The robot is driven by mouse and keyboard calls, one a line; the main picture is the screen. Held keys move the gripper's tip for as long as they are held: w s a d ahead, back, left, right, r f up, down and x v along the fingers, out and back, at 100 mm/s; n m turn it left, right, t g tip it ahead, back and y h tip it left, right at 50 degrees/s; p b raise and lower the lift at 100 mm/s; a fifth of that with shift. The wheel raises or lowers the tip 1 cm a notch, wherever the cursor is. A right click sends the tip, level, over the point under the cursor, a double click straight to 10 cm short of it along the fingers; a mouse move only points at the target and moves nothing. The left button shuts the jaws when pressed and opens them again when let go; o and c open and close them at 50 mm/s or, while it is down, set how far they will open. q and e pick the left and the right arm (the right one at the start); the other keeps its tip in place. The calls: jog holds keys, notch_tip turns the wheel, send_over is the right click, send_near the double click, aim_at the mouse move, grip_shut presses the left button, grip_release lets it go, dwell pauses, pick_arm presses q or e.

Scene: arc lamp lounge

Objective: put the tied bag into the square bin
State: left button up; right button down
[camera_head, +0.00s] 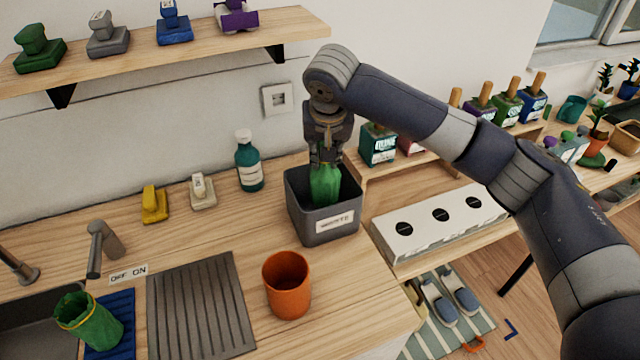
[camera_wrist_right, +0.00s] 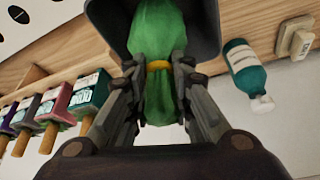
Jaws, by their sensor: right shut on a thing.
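The tied bag (camera_head: 325,184) is green, with a yellow tie that shows in the right wrist view. My right gripper (camera_head: 326,155) is shut on the bag at its tied neck, seen close up in the right wrist view (camera_wrist_right: 158,70). The square bin (camera_head: 322,228) is dark grey with a white label and stands on the wooden counter. The bag hangs upright, its lower part inside the bin's opening. Whether the bag touches the bin's floor is hidden. My left gripper is not in view.
An orange cup (camera_head: 287,287) stands in front of the bin. A teal bottle (camera_head: 249,163) stands behind it to the left. A white block with round black holes (camera_head: 438,222) lies to the right. A green bag-like container (camera_head: 88,322) is near the sink.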

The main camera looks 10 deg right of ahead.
aim_at(323, 170)
jog(key=shift+f, duration=0.6)
jog(key=shift+w+a+f, duration=0.15)
jog(key=shift+f, duration=0.2)
notch_tip(323, 170, down, 4)
jog(key=shift+r+p, duration=0.15)
jog(key=shift+p, duration=0.4)
jog(key=shift+f, duration=0.6)
jog(key=c, duration=1.4)
grip_release()
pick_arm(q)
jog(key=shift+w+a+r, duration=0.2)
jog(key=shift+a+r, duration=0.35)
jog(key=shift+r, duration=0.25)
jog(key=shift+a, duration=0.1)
